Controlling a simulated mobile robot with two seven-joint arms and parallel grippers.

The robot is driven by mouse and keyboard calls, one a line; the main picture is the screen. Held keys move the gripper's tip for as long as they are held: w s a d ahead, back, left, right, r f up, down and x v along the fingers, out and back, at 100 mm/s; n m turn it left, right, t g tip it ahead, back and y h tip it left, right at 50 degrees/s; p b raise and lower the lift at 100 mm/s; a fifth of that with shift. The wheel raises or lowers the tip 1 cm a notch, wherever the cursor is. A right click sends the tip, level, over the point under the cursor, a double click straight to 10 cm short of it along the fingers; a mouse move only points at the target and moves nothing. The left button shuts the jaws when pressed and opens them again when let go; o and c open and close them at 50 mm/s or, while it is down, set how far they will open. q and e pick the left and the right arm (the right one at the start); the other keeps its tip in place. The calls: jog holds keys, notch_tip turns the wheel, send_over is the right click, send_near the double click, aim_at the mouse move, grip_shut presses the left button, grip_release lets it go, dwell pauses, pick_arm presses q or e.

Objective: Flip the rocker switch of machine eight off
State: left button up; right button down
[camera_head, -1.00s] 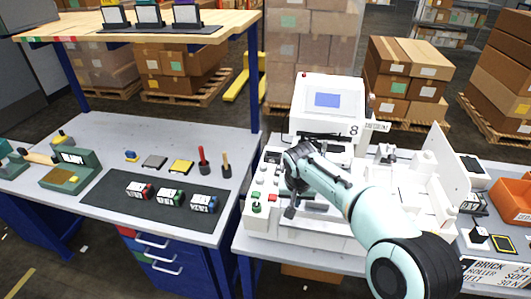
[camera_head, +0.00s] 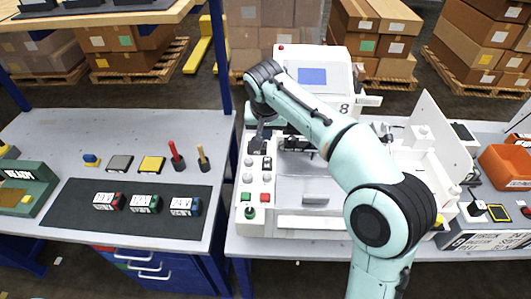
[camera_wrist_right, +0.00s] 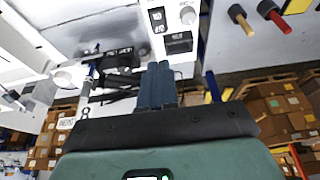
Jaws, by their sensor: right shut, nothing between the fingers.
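Machine eight (camera_head: 310,62) is the white machine with an "8" label and a blue screen. Its control panel at the left has knobs, a green button, a red button and a small black rocker switch (camera_head: 267,163). In the right wrist view the rocker switch (camera_wrist_right: 158,20) is a black block with two light marks, above a black rectangular part (camera_wrist_right: 178,42). My right gripper (camera_head: 259,142) is over the back of this panel, pointing down. Its fingers (camera_wrist_right: 160,66) are shut together and empty, apart from the switch in the wrist view. My left gripper is out of view.
A bench on the left holds a dark mat (camera_head: 70,219) with small boxes, and red and wooden-handled tools (camera_head: 176,156). An orange bin (camera_head: 507,166) stands at the right. The machine's upright white side panel (camera_head: 440,125) rises right of my arm.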

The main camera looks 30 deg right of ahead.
aim_at(267, 158)
jog(key=shift+f, duration=0.1)
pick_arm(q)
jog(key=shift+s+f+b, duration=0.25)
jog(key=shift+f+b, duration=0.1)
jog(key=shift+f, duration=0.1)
pick_arm(e)
jog(key=x, duration=1.4)
jog(key=shift+s+a, duration=0.15)
